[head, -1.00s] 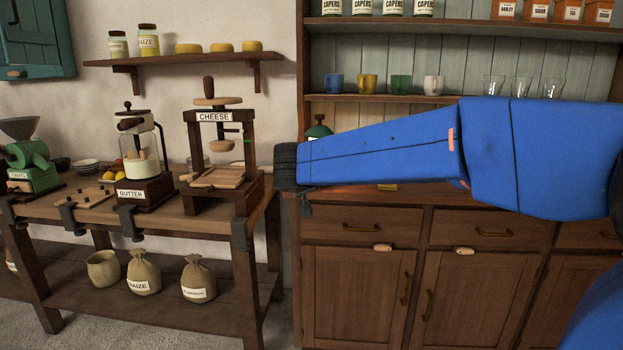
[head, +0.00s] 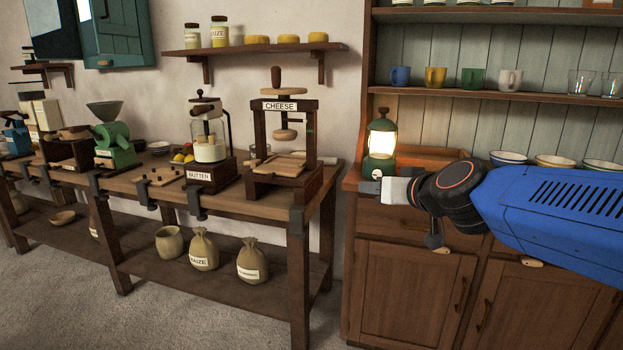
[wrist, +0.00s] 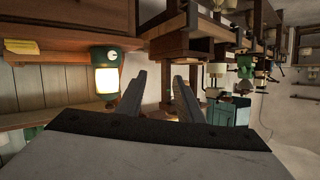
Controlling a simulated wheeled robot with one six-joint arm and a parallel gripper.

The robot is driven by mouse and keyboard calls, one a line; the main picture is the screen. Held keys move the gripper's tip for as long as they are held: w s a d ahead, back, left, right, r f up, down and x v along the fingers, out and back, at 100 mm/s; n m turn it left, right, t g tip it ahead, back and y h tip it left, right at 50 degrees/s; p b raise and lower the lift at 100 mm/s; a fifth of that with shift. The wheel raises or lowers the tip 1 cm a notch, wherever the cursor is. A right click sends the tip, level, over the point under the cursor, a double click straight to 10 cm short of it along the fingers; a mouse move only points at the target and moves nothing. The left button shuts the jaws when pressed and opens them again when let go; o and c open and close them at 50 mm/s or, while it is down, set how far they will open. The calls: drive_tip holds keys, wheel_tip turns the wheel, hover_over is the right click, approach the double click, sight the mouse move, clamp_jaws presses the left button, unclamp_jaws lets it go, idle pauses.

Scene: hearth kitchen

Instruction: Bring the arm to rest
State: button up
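My gripper (head: 368,187) is at the end of my blue arm, in front of the left end of the dresser in the head view. It is just below the lit green lantern (head: 381,140) in the picture, and I cannot tell whether they touch there. In the wrist view, the two fingers of my gripper (wrist: 160,80) stand apart with nothing between them. The lantern (wrist: 106,80) shows there to the left of the fingers, with a gap between.
The wooden dresser (head: 405,290) holds mugs, glasses and several bowls (head: 556,161). The workbench (head: 228,207) on the left carries a cheese press (head: 283,140), a butter churn (head: 210,150) and a green mill (head: 117,145). Sacks stand on its lower shelf. Floor is clear at front left.

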drive_tip(key=s+d+f+g+h, duration=0.1)
drive_tip(key=s+d+f+g, duration=0.2)
drive_tip(key=s+f, duration=0.4)
drive_tip(key=s+d+f+m+g+h, duration=0.1)
drive_tip(key=s+d+f+g+h, duration=0.1)
drive_tip(key=s+d+f, duration=0.4)
drive_tip(key=s+d+f+m+g+h, duration=0.1)
drive_tip(key=s+d+f+g, duration=0.2)
drive_tip(key=s+f, duration=0.5)
drive_tip(key=s+d, duration=0.1)
drive_tip(key=s, duration=0.5)
drive_tip(key=shift+s+d+f+g+h, duration=0.15)
drive_tip(key=shift+d+f+g+h, duration=0.15)
drive_tip(key=shift+d, duration=0.1)
